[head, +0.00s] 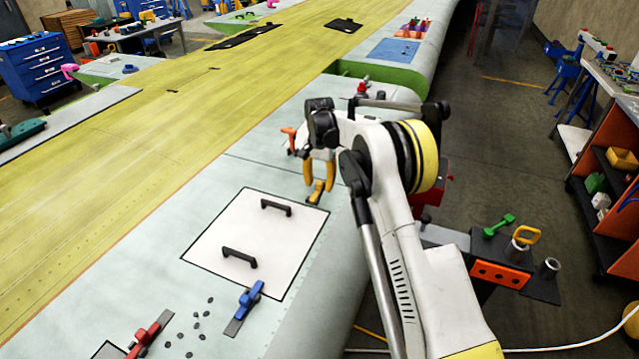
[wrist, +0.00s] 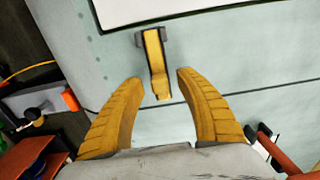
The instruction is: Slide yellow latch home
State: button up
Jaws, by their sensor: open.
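The yellow latch (wrist: 155,55) is on the pale wing skin, beside the edge of a white panel. Its dark base shows at the end near the panel. In the head view the latch (head: 317,188) is by the panel's far right corner. My gripper (wrist: 159,77) is open, with its yellow fingertips on either side of the latch's free end and a gap on both sides. In the head view my gripper (head: 318,181) points down over the latch. I cannot tell its exact height above the skin.
The white panel (head: 215,228) carries two black handles. A blue latch (head: 250,296) and a red latch (head: 146,338) are nearer, with several dark discs (head: 196,325) between them. An orange tool (head: 290,138) lies close behind my gripper. A side tray (head: 540,288) holds cups.

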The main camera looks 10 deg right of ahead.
aim_at(315, 196)
grip_shut()
jog(key=shift+s, duration=0.1)
jog(key=s+a, duration=0.1)
jog(key=s+a+b, duration=0.1)
jog(key=s, duration=0.1)
jog(key=shift+a, duration=0.15)
